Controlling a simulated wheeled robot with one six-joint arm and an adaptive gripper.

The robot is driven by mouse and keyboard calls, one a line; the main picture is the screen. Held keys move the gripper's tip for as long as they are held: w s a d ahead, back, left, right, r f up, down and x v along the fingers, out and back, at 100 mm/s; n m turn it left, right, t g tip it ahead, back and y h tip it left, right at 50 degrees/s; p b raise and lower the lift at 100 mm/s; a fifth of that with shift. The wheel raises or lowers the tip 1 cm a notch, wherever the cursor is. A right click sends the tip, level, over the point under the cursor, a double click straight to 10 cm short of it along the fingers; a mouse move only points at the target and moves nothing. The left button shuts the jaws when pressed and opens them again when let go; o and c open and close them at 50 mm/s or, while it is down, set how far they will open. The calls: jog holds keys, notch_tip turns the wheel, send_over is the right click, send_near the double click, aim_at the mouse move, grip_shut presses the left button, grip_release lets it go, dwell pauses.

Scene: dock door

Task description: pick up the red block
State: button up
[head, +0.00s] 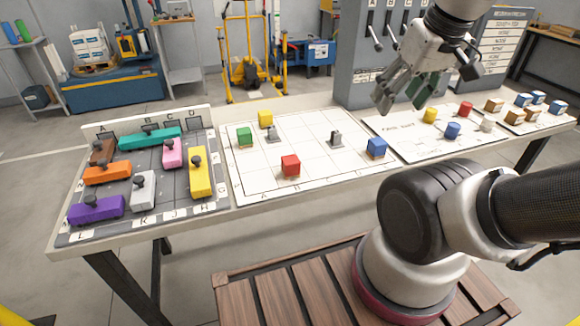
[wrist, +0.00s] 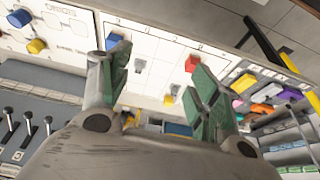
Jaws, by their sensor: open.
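The red block (head: 290,166) is a small cube on the white gridded board (head: 310,121), near its front edge and left of the middle. It also shows in the wrist view (wrist: 191,63), just above the right finger's tip. My gripper (head: 398,104) is open and empty, raised above the table's right part, well to the right of the red block and apart from it. In the wrist view its green-padded fingers (wrist: 158,72) stand wide apart with bare board between them.
On the board stand a green block (head: 245,136), a yellow block (head: 265,118), a blue block (head: 376,148) and dark grey pegs (head: 336,138). A tray (head: 180,187) of coloured knobbed pieces lies left. A board (head: 400,131) with round pieces lies right. A lever panel (head: 362,85) stands behind.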

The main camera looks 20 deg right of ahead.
jog(key=shift+o, duration=0.5)
jog(key=shift+a, duration=0.1)
jog(key=n+g+y, duration=0.1)
jog(key=n+g, duration=0.4)
jog(key=n, duration=1)
send_over(291, 159)
jog(key=d, duration=0.1)
notch_tip(291, 159, down, 19)
jog(key=shift+f, duration=0.1)
jog(key=shift+w+a+n+t, duration=0.1)
jog(key=shift+w+n+t, duration=0.3)
jog(key=shift+n, duration=0.8)
jog(key=shift+f+n, duration=0.1)
jog(key=shift+n, duration=0.2)
jog(key=f, duration=0.5)
jog(key=a+f, duration=0.1)
jog(key=f, duration=0.1)
jog(key=shift+s+f, duration=0.25)
jog(key=shift+s, duration=0.15)
jog(key=shift+c, duration=0.2)
